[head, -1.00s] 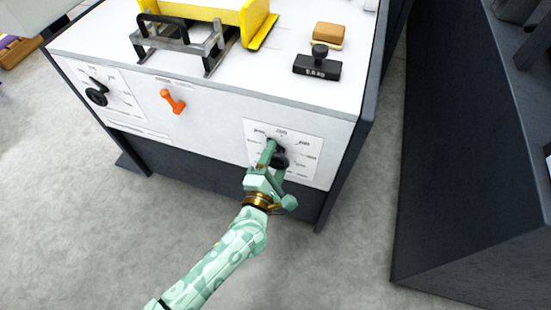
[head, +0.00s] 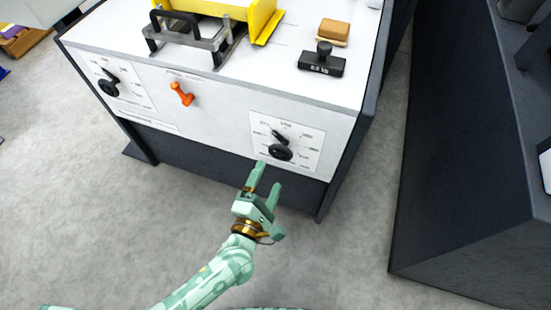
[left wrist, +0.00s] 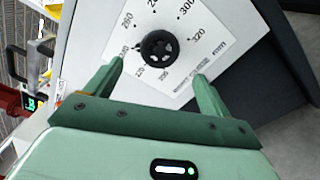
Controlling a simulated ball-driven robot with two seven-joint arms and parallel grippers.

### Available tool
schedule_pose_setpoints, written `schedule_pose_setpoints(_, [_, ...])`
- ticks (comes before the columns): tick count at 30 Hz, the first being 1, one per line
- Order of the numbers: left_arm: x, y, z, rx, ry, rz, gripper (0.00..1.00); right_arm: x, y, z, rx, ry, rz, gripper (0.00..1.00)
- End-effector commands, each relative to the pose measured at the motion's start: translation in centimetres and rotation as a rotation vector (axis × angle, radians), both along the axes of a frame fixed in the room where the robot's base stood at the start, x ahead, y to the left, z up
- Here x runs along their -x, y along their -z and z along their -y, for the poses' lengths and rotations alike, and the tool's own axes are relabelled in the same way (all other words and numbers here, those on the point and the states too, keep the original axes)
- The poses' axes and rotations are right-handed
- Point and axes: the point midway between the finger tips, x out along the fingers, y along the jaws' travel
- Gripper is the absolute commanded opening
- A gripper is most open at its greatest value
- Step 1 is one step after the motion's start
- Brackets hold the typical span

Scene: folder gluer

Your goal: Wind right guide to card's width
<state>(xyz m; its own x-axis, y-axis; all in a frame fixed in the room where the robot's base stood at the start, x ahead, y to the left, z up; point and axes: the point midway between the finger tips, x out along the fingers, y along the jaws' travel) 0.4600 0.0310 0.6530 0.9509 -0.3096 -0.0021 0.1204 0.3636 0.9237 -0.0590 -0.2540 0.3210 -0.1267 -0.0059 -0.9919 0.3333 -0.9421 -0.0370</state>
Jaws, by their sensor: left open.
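The right guide's black knob (head: 281,152) sits on a white dial plate at the lower right of the machine's front panel. In the head view its pointer leans up and left. In the left wrist view the knob (left wrist: 158,48) shows whole inside a ring of printed numbers with "mm", its pointer towards the numbers on the left side; the exact reading is too small to tell. My left gripper (head: 267,177) is open and empty, apart from the knob and below it in the head view. Its two fingers (left wrist: 158,74) also show in the wrist view. My right gripper is not in view.
A second black knob (head: 108,87) and an orange lever (head: 182,94) are further left on the panel. On top stand a yellow guide (head: 263,18), a black weight (head: 321,62) and a tan block (head: 334,32). A dark cabinet (head: 465,190) stands at the right. Floor in front is clear.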

Motion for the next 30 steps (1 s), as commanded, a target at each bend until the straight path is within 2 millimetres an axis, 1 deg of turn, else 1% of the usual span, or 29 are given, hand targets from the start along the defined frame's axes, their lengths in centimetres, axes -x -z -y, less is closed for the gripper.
schedule_pose_setpoints(1, [1.4,-0.3,-0.5,-0.003,0.001,0.000,0.82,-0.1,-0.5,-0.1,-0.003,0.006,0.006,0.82])
schedule_pose_setpoints(3, [3.0,-0.2,-1.0,-0.003,0.001,-0.001,0.82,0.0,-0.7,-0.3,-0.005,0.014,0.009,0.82])
schedule_pose_setpoints(6, [4.8,-0.2,-1.6,-0.001,0.001,0.000,0.82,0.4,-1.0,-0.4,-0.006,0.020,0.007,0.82])
schedule_pose_setpoints(10, [6.2,0.0,-2.1,-0.001,-0.001,0.000,0.82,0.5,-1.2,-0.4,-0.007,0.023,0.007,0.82])
schedule_pose_setpoints(15, [6.9,0.1,-2.3,-0.001,0.000,-0.001,0.82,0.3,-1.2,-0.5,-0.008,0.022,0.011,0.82])
schedule_pose_setpoints(30, [6.8,0.1,-2.3,0.000,-0.001,0.000,0.82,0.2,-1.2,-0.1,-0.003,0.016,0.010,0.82])
